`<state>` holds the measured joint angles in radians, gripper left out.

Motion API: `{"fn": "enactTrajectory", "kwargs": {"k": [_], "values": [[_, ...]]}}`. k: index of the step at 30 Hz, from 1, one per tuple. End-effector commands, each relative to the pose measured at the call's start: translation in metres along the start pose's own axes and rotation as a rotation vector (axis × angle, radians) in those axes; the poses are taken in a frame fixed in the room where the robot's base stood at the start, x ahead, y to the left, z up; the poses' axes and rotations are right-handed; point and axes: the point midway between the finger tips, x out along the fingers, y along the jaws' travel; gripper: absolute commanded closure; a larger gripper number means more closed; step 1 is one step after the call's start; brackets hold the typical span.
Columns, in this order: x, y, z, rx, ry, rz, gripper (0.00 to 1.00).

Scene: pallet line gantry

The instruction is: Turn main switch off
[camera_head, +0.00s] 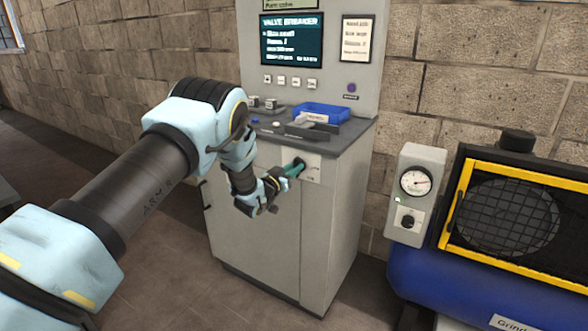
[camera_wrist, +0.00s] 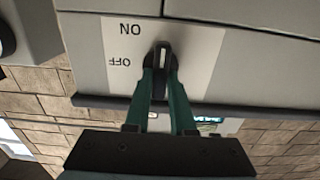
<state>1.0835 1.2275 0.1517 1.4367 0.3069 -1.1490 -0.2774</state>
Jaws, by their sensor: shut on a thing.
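The main switch is a black rotary handle with a white line (camera_wrist: 163,56) on a white plate (camera_wrist: 192,42) marked ON and OFF. The plate is on the upper front of the grey cabinet (camera_head: 265,215). In the wrist view the letters appear upside down and the white line runs nearly straight up and down. I cannot tell for sure which label it points to. My gripper (camera_head: 294,169) is at the switch, its green fingers (camera_wrist: 162,75) on either side of the handle and shut on it. In the head view the fingers partly hide the handle (camera_head: 300,162).
A blue tray (camera_head: 321,112) and a grey part lie on the cabinet top, below a screen (camera_head: 292,39) and a row of buttons. At right stand a gauge box (camera_head: 416,190) and a yellow-framed mesh guard (camera_head: 467,178) on a blue tank.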

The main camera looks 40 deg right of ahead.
Motion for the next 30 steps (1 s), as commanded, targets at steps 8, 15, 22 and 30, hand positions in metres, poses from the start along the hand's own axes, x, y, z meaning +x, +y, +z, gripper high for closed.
{"fn": "enactTrajectory", "kwargs": {"k": [8,15,22,30], "values": [[0.0,-0.0001,0.0001,-0.003,0.0,0.0,1.0],[0.0001,-0.0013,0.0009,-0.064,0.003,-0.001,1.0],[-0.0001,-0.0029,0.003,-0.219,0.004,-0.001,1.0],[-0.0002,-0.005,0.0043,-0.472,0.004,-0.001,1.0]]}}
